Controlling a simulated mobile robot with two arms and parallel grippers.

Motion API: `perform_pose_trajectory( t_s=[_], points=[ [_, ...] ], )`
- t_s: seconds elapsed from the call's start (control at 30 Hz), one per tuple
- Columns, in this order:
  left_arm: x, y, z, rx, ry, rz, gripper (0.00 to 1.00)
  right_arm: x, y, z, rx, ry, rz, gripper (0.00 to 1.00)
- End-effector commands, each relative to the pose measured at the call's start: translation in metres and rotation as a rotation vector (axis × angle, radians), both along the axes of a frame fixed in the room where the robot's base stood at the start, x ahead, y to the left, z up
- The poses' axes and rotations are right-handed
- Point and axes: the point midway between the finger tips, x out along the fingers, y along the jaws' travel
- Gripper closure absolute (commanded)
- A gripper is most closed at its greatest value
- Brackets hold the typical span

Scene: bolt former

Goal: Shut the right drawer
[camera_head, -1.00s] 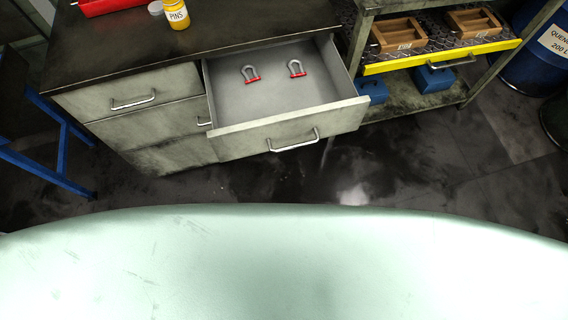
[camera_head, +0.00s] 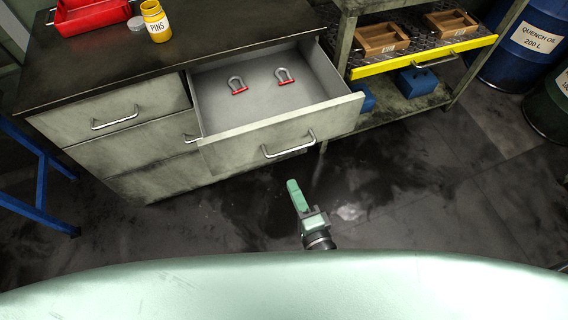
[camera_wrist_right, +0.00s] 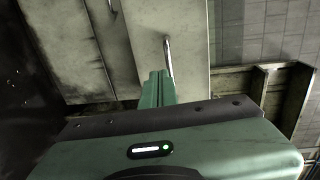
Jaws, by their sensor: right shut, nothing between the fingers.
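The right drawer (camera_head: 345,112) of the grey workbench is pulled out, with its bar handle (camera_head: 288,146) on the front. Two shackles with red pins, one on the left (camera_head: 237,85) and one on the right (camera_head: 284,77), lie inside it. My right gripper (camera_head: 293,186) is shut and empty, in front of and below the drawer front, apart from the handle in the head view. In the right wrist view its closed fingers (camera_wrist_right: 158,80) point toward a pale front panel with a bar handle (camera_wrist_right: 168,56). My left gripper is not in view.
Closed left drawers (camera_head: 110,115) sit beside the open one. A yellow pins jar (camera_head: 156,22) and red tray (camera_head: 92,17) stand on the benchtop. A shelf with a yellow edge (camera_head: 425,57) and blue drums (camera_head: 520,45) are at right. The floor in front is clear.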

Motion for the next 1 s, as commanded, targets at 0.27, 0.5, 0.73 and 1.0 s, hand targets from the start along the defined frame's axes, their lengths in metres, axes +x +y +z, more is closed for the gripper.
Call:
perform_pose_trajectory(
  t_s=[0.27, 0.5, 0.73, 1.0],
  points=[
    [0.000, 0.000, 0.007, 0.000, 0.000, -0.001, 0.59, 0.052, 0.016, 0.001, -0.001, -0.001, -0.001, 1.00],
    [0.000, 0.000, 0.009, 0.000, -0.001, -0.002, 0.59, 0.070, 0.022, 0.002, -0.002, 0.002, 0.000, 1.00],
    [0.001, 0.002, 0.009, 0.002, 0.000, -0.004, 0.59, 0.072, 0.022, 0.002, -0.003, 0.002, 0.000, 1.00],
    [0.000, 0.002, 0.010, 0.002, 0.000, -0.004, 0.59, 0.071, 0.022, 0.002, -0.003, 0.002, 0.000, 1.00]
  ],
)
